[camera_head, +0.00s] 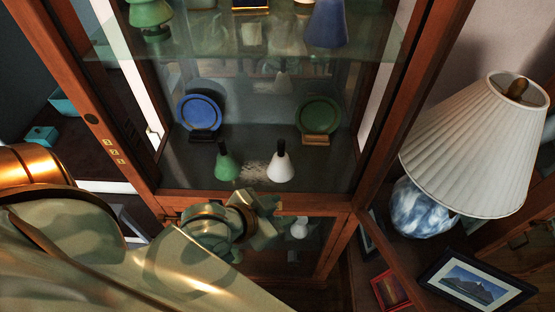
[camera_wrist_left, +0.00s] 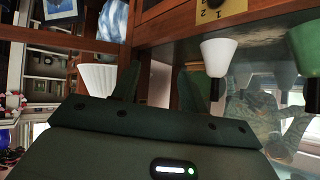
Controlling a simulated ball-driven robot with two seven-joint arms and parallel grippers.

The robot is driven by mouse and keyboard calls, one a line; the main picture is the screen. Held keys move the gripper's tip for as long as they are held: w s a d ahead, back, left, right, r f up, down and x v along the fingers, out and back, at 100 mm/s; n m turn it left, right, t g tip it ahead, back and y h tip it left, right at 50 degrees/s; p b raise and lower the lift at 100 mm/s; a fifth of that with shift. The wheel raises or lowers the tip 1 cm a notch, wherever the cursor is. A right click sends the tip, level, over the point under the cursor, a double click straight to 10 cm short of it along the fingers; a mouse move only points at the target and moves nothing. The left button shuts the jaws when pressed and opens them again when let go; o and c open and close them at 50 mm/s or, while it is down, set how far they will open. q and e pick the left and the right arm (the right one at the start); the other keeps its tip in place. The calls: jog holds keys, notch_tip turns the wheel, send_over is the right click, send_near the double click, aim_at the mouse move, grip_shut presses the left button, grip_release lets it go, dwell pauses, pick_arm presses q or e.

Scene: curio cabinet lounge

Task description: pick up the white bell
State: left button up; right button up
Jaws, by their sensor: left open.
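The white bell (camera_head: 281,168), with a black handle, stands upright on the cabinet's lower shelf, right of a green bell (camera_head: 227,165). In the left wrist view, which is upside down, the white bell (camera_wrist_left: 221,54) shows right of the fingers, and the green bell (camera_wrist_left: 308,48) is at the right edge. My left gripper (camera_head: 270,214) is open and empty, in front of the cabinet and below the white bell in the head view. Its two dark fingers (camera_wrist_left: 158,84) show in the wrist view, apart from the bell. My right gripper is not in view.
The cabinet's wooden front rail (camera_head: 300,201) and posts frame the shelf. A blue plate (camera_head: 199,110) and a green plate (camera_head: 319,114) stand behind the bells. A pleated lamp (camera_head: 480,150) and a framed picture (camera_head: 474,285) are at right. I cannot tell whether glass covers the opening.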

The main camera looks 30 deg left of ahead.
aim_at(280, 152)
pick_arm(q)
jog(key=w+d+r+n+t+h, duration=0.1)
jog(key=d+r+n+t+h, duration=0.25)
jog(key=d+r+h, duration=0.35)
jog(key=w+a+r+n+t+y, duration=0.1)
jog(key=a+r+n+t+y, duration=0.15)
jog(key=r+n, duration=0.4)
jog(key=w+a+r+n+t+y, duration=0.15)
jog(key=r+n+t, duration=0.25)
jog(key=n, duration=0.6)
jog(key=a+f+n+g+y, duration=0.3)
jog(key=a+f+n+y, duration=0.25)
jog(key=n, duration=0.65)
jog(key=a+f+n+g+y, duration=0.35)
jog(key=f+n, duration=0.35)
jog(key=n, duration=0.4)
jog(key=shift+n+g, duration=0.25)
jog(key=shift+n, duration=0.05)
jog(key=x, duration=0.6)
jog(key=f+x, duration=0.1)
jog(key=x, duration=0.2)
jog(key=shift+a+f, duration=0.15)
jog(key=x, duration=0.6)
jog(key=shift+f+b, duration=0.1)
jog(key=shift+b, duration=0.25)
grip_shut()
